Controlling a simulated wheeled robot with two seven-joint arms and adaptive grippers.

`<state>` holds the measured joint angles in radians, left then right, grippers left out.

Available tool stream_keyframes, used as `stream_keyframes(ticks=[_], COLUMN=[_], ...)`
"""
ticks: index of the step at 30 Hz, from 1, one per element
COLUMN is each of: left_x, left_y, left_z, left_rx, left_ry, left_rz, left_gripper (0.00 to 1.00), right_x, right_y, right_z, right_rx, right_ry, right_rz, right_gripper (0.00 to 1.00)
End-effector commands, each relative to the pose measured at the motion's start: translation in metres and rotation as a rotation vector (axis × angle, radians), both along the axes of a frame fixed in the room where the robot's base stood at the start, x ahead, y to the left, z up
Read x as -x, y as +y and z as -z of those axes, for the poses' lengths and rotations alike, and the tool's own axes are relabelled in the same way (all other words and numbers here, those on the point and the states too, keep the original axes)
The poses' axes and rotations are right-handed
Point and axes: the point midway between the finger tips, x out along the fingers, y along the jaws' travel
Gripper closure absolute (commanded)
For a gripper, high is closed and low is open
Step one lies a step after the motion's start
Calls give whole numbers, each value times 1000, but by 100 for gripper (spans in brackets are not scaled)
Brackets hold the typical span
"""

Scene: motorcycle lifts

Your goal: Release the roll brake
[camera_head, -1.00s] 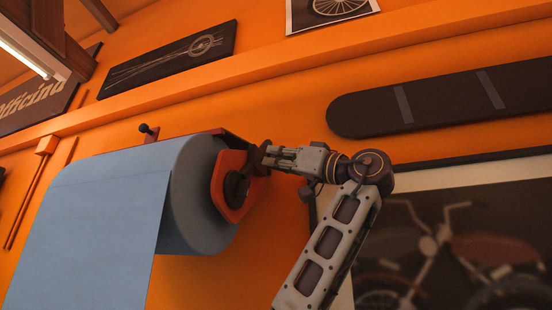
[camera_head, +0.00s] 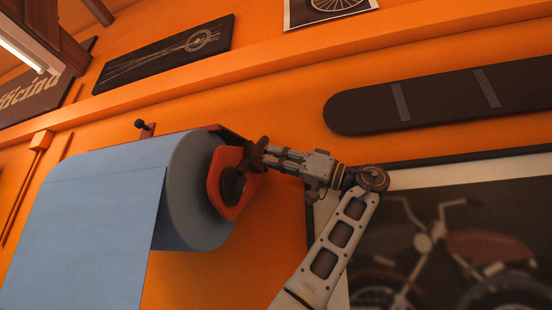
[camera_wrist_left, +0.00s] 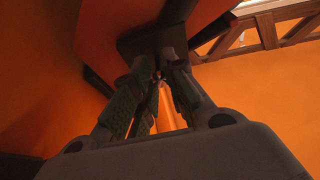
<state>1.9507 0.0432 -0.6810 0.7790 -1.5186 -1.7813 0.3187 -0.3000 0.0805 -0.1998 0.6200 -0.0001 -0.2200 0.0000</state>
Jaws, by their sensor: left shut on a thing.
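A large blue paper roll (camera_head: 196,205) hangs on the orange wall, with a loose sheet (camera_head: 95,220) hanging down at the left. An orange-red end plate (camera_head: 226,205) with a dark round hub (camera_head: 234,184) covers its right end. A dark brake handle (camera_head: 250,152) stands at the upper right of this plate. My left gripper (camera_head: 265,157) comes to it from the right and is shut on it. In the left wrist view the green-padded fingers (camera_wrist_left: 155,85) close on a dark block (camera_wrist_left: 152,42), the handle; its far side is hidden. My right gripper is out of view.
A framed motorcycle picture (camera_head: 440,240) hangs behind my left arm. A dark long board (camera_head: 440,97) is on the wall above it. A ledge (camera_head: 290,85) runs above the roll. A small dark knob (camera_head: 139,124) sticks up behind the roll.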

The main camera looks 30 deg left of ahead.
Motion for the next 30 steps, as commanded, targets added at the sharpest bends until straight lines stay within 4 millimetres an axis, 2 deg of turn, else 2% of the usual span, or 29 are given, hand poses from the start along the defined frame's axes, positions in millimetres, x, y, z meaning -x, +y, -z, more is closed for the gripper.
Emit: stream_keyframes(ticks=[12,27,28,30], left_x=[-3,-3,-3,-3], left_y=[1,1,1,1], left_z=[-1,-1,-1,-1], left_rx=[-1,-3,-3,-1], left_ry=[-1,-1,-1,-1], left_rz=[-71,-78,-78,-79], left_gripper=[100,100,82,76], right_x=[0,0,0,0], right_y=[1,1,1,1], right_z=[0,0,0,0], right_rx=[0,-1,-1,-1], right_ry=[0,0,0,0], right_rz=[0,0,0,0], right_gripper=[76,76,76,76])
